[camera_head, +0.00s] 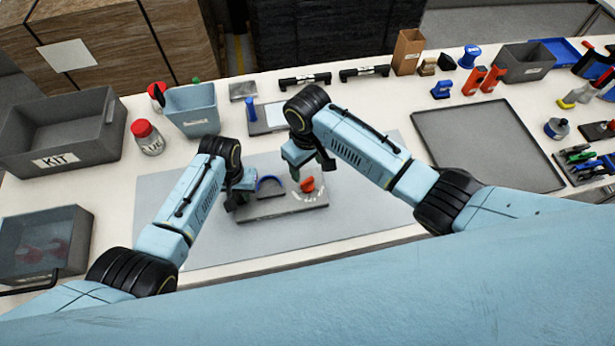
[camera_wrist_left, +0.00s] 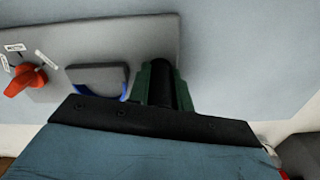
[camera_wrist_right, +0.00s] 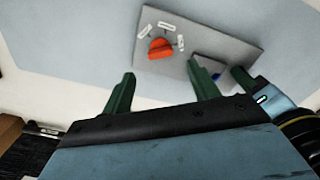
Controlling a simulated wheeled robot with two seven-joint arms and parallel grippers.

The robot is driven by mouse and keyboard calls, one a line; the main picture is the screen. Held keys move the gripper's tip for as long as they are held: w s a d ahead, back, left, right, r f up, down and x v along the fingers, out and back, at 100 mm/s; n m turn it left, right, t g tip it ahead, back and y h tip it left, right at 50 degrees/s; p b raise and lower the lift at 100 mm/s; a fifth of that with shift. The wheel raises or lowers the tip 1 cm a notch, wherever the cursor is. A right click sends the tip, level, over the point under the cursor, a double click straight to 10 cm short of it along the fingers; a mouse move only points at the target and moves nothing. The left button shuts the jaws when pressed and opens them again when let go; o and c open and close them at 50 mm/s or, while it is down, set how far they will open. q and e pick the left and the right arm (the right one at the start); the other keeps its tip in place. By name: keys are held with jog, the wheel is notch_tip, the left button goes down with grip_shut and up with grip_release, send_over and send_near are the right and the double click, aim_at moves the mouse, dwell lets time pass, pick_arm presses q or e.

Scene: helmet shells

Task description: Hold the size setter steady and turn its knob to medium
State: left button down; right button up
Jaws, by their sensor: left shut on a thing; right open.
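The size setter (camera_head: 290,215) is a flat grey plate on the mat. It carries a red knob (camera_head: 307,184), a blue arch (camera_head: 269,180) and small white labels around the knob, too small to read. My left gripper (camera_head: 236,197) is shut on a dark upright grip at the setter's left end, seen between its green fingers in the left wrist view (camera_wrist_left: 163,85). My right gripper (camera_head: 303,165) is open and empty, above and apart from the knob. In the right wrist view, the knob (camera_wrist_right: 160,48) appears beyond its spread fingers (camera_wrist_right: 163,88).
The grey mat (camera_head: 370,220) is clear around the setter. A blue-grey bin (camera_head: 192,110), red-lidded jar (camera_head: 148,137) and KIT box (camera_head: 60,135) stand left. An empty dark tray (camera_head: 485,145) lies right, with bottles and tools beyond. Two black bars (camera_head: 305,81) lie behind.

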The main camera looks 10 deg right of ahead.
aim_at(308, 181)
notch_tip(308, 181, down, 7)
jog(key=shift+f, duration=0.1)
dwell(0.4)
jog(key=c, duration=1)
jog(key=shift+n, duration=0.3)
jog(key=n, duration=1.1)
